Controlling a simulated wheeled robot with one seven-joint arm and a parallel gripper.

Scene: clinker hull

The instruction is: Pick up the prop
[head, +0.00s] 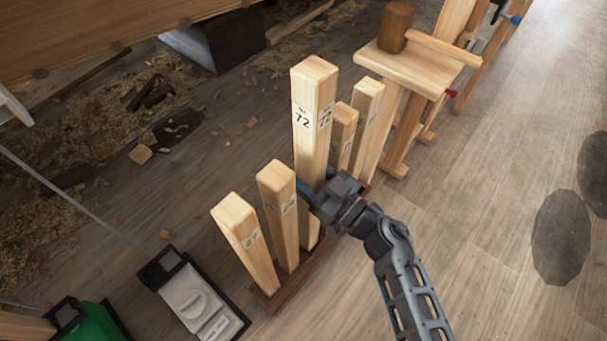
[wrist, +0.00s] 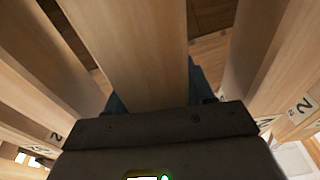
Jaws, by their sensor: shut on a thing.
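Several square wooden props stand upright in a row in a dark wooden rack (head: 292,279). The tallest prop (head: 312,112), labelled 72, stands in the middle of the row. My gripper (head: 317,188) is around this prop below its label, with blue fingers, and is shut on it. In the wrist view the held prop (wrist: 135,50) rises between the blue fingers (wrist: 197,82). Shorter props stand on both sides, including a front prop (head: 246,235) and a rear prop (head: 366,105).
A wooden trestle (head: 420,68) with a brown cylinder (head: 396,27) on it stands behind the rack. A white and black box (head: 198,298) and a green object (head: 92,323) lie at lower left. Hull planking (head: 90,38) overhangs at upper left.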

